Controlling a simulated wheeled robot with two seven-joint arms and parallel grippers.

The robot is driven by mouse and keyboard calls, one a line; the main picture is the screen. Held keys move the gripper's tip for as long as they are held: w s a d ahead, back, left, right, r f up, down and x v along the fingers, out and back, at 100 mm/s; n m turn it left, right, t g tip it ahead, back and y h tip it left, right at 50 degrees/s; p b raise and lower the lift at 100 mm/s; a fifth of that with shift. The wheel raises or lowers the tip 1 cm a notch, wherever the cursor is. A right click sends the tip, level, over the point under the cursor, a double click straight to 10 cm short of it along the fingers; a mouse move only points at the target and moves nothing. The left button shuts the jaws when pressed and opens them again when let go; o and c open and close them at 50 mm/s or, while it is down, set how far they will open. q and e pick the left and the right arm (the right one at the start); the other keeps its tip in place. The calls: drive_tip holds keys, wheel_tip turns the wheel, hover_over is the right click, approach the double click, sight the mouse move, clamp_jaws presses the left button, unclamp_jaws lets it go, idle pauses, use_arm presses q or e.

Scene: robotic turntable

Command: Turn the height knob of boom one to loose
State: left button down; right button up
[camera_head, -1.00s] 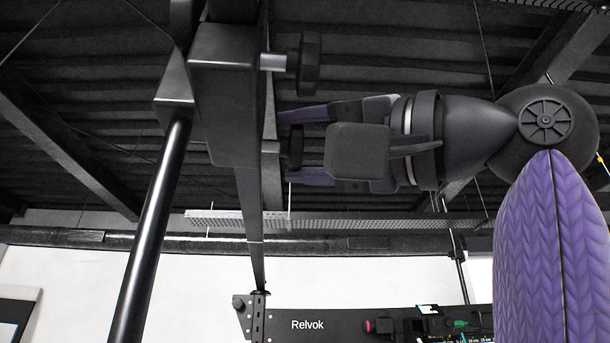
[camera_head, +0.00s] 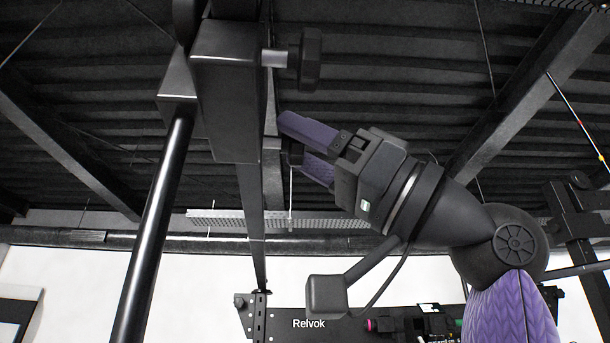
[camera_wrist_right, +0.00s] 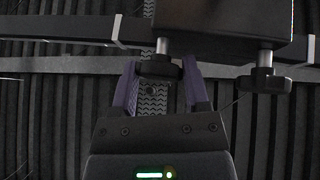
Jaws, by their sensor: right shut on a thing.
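A dark block (camera_head: 226,90) on a boom stands at the top left of the head view. A black lobed knob (camera_head: 310,58) sticks out from its right side on a short metal shaft; it also shows at the right in the right wrist view (camera_wrist_right: 264,80). A second black knob (camera_wrist_right: 160,69) on a metal shaft sits between the purple fingers of my right gripper (camera_wrist_right: 160,80). In the head view the right gripper (camera_head: 295,147) is tilted and shut on this lower knob, which the fingers mostly hide. I cannot tell which knob is for height. My left gripper is out of view.
A black pole (camera_head: 155,230) slants down at the left of the head view. A dark vertical post (camera_head: 251,215) runs below the block. A black rack panel marked Relvok (camera_head: 309,323) is at the bottom. Free air lies right of the upper knob.

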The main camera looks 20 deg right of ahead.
drive_tip(key=shift+w+d+n+g+y, duration=0.1)
drive_tip(key=shift+n+g+y, duration=0.15)
drive_tip(key=shift+n+g, duration=2.1)
drive_tip(key=shift+w+a+n+g+y, duration=0.1)
drive_tip(key=shift+n+g+y, duration=0.1)
drive_tip(key=shift+n+g, duration=2.2)
drive_tip(key=shift+d+n+g+y, duration=0.1)
drive_tip(key=shift+n+g+y, duration=0.15)
drive_tip(key=shift+n+g, duration=2.1)
drive_tip(key=shift+n+t, duration=0.5)
drive_tip(key=shift+n, duration=0.7)
drive_tip(key=o, duration=1.2)
drive_tip(key=shift+d, duration=0.1)
drive_tip(key=shift+o, duration=0.2)
drive_tip(key=b+v, duration=0.2)
drive_tip(key=v, duration=0.8)
drive_tip(key=shift+r, duration=0.1)
